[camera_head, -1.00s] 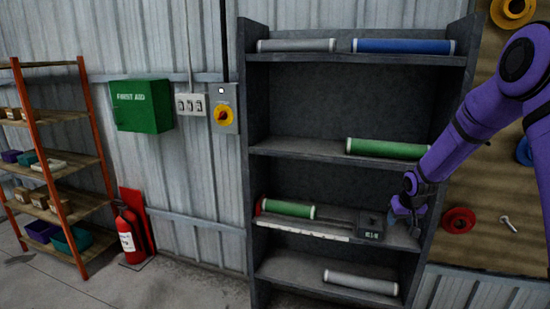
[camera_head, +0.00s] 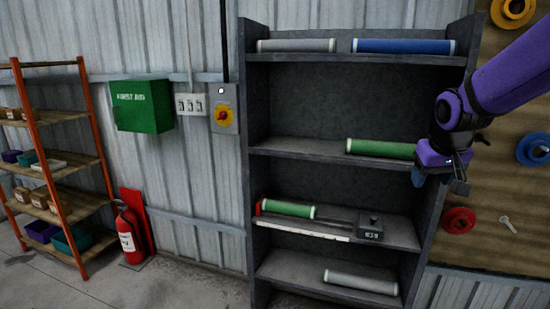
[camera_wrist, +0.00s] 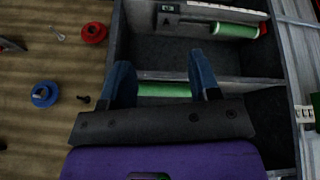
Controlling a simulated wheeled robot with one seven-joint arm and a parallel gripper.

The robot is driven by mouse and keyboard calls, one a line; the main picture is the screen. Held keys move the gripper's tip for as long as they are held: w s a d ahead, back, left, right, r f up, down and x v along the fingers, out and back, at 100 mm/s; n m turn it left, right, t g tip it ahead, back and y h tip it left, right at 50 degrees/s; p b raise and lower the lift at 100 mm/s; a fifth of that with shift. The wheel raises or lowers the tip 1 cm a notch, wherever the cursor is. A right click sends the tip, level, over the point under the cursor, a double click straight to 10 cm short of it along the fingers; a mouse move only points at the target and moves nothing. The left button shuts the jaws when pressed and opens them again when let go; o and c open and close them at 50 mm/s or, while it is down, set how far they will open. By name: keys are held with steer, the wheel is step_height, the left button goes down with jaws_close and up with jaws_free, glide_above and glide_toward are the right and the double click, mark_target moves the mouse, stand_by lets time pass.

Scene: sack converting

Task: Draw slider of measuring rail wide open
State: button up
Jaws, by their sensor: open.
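The measuring rail (camera_head: 303,231) lies along the front of the third shelf down, a pale strip with a red stop at its left end. Its dark slider (camera_head: 370,226) with a knob on top sits at the right end. A green roll (camera_head: 288,208) lies behind the rail at the left. In the wrist view the slider (camera_wrist: 168,16) shows at the top, with the rail (camera_wrist: 228,9) running right from it. My gripper (camera_head: 440,180) is open and empty, above and right of the slider, by the shelf's right side. Its blue fingers (camera_wrist: 159,82) are apart.
The shelf's right side panel (camera_head: 450,110) stands close to my gripper. Another green roll (camera_head: 380,148) lies on the shelf above the rail, a grey roll (camera_head: 360,282) below. A pegboard at right holds a red ring (camera_head: 458,221) and a blue ring (camera_head: 534,149).

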steer(key=s+a+r, duration=0.2)
steer(key=s, duration=1)
steer(key=s+a+r+y, duration=0.1)
steer(key=s+a+r, duration=0.1)
steer(key=s, duration=1)
steer(key=shift+s+a+r, duration=0.15)
steer(key=shift+s+r, duration=0.25)
steer(key=shift+r, duration=0.15)
